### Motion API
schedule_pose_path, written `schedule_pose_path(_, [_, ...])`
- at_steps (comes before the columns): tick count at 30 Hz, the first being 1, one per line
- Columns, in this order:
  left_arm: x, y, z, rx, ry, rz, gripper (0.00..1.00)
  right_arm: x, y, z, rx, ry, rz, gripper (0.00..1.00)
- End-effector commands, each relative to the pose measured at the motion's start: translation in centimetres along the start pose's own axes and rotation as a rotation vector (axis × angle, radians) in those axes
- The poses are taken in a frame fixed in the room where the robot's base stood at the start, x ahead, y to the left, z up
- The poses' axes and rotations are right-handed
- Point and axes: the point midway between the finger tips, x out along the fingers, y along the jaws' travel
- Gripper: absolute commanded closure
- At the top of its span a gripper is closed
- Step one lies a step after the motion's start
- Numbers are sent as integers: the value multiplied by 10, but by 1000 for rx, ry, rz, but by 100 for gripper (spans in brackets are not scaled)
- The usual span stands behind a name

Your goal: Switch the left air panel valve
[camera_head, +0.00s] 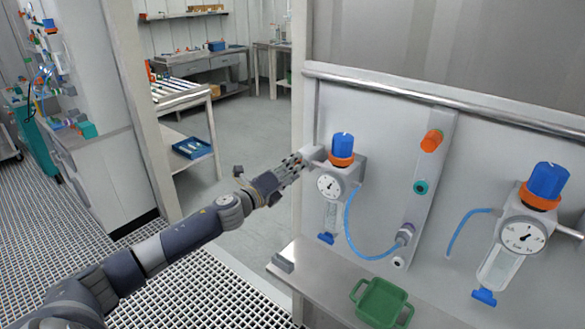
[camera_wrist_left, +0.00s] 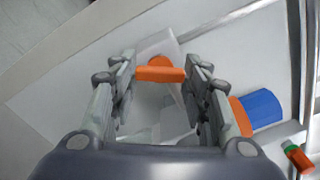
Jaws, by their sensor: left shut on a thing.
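The left air panel valve shows an orange bar handle (camera_wrist_left: 160,74) in the left wrist view, on a pale fitting at the left side of the left regulator (camera_head: 357,170). My left gripper (camera_head: 298,162) reaches in from the left at that side. In the left wrist view my left gripper (camera_wrist_left: 159,78) has its two fingertips at the ends of the orange handle, shut on it. In the head view the fingers hide the handle. The regulator has a blue knob (camera_head: 343,146) with an orange ring and a round gauge (camera_head: 330,187). My right gripper is not in view.
A second regulator with a gauge (camera_head: 523,237) stands at the right. Between them a strip holds an orange knob (camera_head: 432,140) and a teal port (camera_head: 421,187). Blue hose (camera_head: 365,252) hangs in front. A green tray (camera_head: 382,303) sits on the shelf (camera_head: 317,270) below.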

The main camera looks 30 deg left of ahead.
Motion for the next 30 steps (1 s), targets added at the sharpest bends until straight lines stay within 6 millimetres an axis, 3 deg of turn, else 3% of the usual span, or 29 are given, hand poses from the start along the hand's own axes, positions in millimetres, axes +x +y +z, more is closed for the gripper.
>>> schedule_pose_path(15, [0,0,2,-326,-3,1,81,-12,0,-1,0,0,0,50])
schedule_pose_path(30, [0,0,1,-383,-3,1,81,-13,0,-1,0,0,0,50])
